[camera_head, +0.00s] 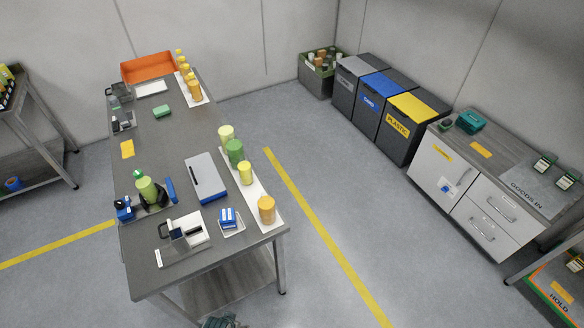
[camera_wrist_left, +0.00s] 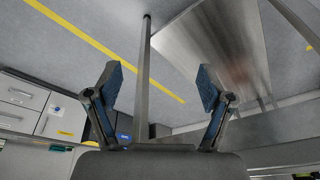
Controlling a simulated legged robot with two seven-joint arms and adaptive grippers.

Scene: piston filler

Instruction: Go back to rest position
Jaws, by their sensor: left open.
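My left gripper (camera_wrist_left: 162,82) shows in the left wrist view with its two blue-padded fingers spread wide. Nothing is between the pads. A metal table leg (camera_wrist_left: 144,60) appears behind the gap between the fingers, and I cannot tell how far off it is. The underside or shelf of a metal table (camera_wrist_left: 215,50) is beyond the right finger. In the head view, a small dark teal shape is cut off at the bottom edge by the workbench, and I cannot tell whether it is my gripper. My right gripper is in neither view.
Recycling bins (camera_head: 402,130) and a drawer cabinet (camera_head: 440,168) stand right. Grey floor (camera_head: 320,200) between them is clear.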

